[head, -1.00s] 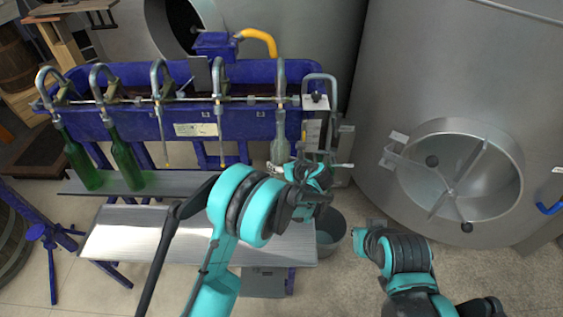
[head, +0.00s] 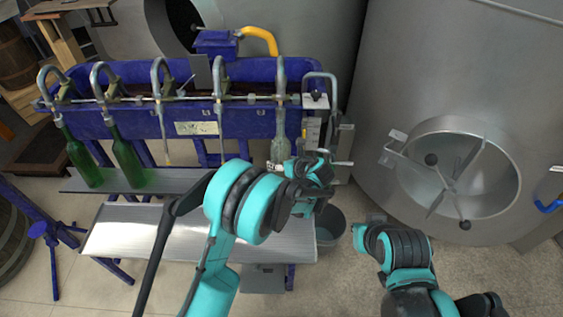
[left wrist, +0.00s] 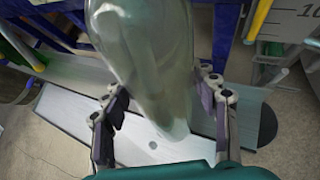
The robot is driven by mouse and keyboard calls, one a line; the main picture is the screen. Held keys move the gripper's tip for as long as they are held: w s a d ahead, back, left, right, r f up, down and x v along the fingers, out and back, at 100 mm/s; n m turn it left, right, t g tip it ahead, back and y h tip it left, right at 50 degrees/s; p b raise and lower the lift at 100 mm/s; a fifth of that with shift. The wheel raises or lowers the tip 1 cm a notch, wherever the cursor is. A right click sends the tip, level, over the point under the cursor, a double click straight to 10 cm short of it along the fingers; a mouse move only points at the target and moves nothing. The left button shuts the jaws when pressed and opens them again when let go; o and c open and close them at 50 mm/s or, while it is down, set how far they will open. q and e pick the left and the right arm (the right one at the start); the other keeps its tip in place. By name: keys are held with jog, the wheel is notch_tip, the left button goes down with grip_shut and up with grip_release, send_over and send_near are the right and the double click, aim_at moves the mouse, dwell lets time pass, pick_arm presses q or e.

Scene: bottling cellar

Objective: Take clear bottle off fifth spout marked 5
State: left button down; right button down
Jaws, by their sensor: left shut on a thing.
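The clear bottle (head: 281,135) hangs upright at the right-hand end of the filler, in line under the fifth spout (head: 281,75). Whether its mouth is still around the spout tube I cannot tell. My left gripper (head: 284,167) is shut on the bottle's lower part. In the left wrist view the clear bottle (left wrist: 148,60) fills the upper middle, between the two fingers of my left gripper (left wrist: 165,112). The number mark of the spout is not readable.
Two green bottles (head: 80,158) (head: 127,160) hang on the left spouts above the grey bottle rest (head: 185,180). The third and fourth spouts are empty. A sloping metal tray (head: 150,232) lies below. A bucket (head: 330,225) and large steel tank (head: 390,80) stand at right.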

pick_arm(q)
jog(key=shift+r, duration=0.1)
jog(key=shift+s+r+g+p, duration=0.4)
jog(key=shift+s+r+p, duration=0.05)
jog(key=shift+s+p, duration=0.15)
jog(key=shift+s+r, duration=0.1)
jog(key=shift+s, duration=0.05)
jog(key=shift+s+r+g+p, duration=0.3)
jog(key=shift+s+r+p, duration=0.1)
jog(key=shift+s+p, duration=0.15)
jog(key=shift+f, duration=0.15)
jog(key=shift+s+f+b, duration=0.4)
jog(key=shift+f+b, duration=0.4)
jog(key=shift+f, duration=0.05)
jog(key=shift+s+f+b, duration=0.35)
jog(key=shift+f+b, duration=0.45)
jog(key=shift+f, duration=0.05)
